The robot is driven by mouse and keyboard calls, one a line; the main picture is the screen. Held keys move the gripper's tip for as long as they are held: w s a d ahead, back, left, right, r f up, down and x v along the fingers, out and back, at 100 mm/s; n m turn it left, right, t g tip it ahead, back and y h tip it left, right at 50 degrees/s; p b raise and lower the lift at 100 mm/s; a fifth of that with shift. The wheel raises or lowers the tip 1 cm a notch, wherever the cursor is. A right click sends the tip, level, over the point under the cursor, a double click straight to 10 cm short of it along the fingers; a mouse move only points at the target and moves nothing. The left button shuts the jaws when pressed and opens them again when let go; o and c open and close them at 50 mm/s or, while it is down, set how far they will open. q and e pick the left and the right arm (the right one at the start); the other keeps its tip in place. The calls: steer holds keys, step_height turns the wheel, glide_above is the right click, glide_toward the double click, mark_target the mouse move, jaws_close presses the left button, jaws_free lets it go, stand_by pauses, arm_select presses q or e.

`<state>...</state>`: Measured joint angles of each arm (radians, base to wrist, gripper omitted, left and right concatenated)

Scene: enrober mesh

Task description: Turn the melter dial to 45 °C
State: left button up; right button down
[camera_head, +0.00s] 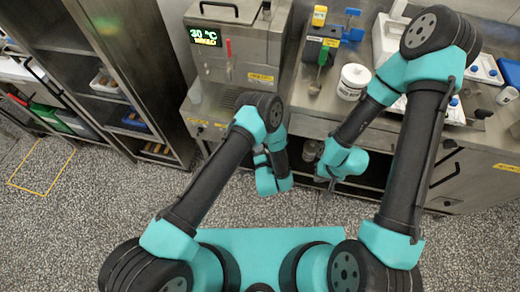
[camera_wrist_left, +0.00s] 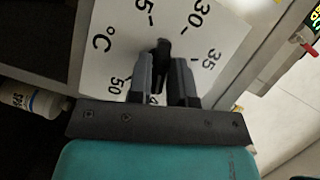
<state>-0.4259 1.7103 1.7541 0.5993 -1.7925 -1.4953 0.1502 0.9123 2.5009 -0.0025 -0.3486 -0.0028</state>
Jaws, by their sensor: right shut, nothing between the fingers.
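The melter (camera_head: 238,45) stands at the back, with a lit display (camera_head: 205,37) reading 30 °C above a smaller line that I cannot read. Its white dial plate (camera_wrist_left: 105,40) shows in the left wrist view, with 30, 35 and 50 legible and other marks partly covered. The black dial knob (camera_wrist_left: 163,47) is between the fingertips of my left gripper (camera_wrist_left: 164,66). A narrow gap shows between these fingers; I cannot tell whether they touch the knob. The knob's pointing direction is unclear. My right gripper (camera_head: 328,186) is shut and empty, apart from the counter front.
A steel rack (camera_head: 150,75) stands at the left. A white bottle (camera_wrist_left: 30,98) is beside the dial plate.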

arm_select(q)
steer(key=o, duration=0.3)
steer(key=shift+s, duration=0.1)
steer(key=s, duration=0.4)
steer(key=s+d, duration=0.1)
steer(key=s, duration=0.2)
steer(key=s+r, duration=0.1)
steer(key=s, duration=0.3)
steer(key=shift+s+d+r, duration=0.1)
steer(key=shift+s+d, duration=0.2)
steer(key=shift+s, duration=0.05)
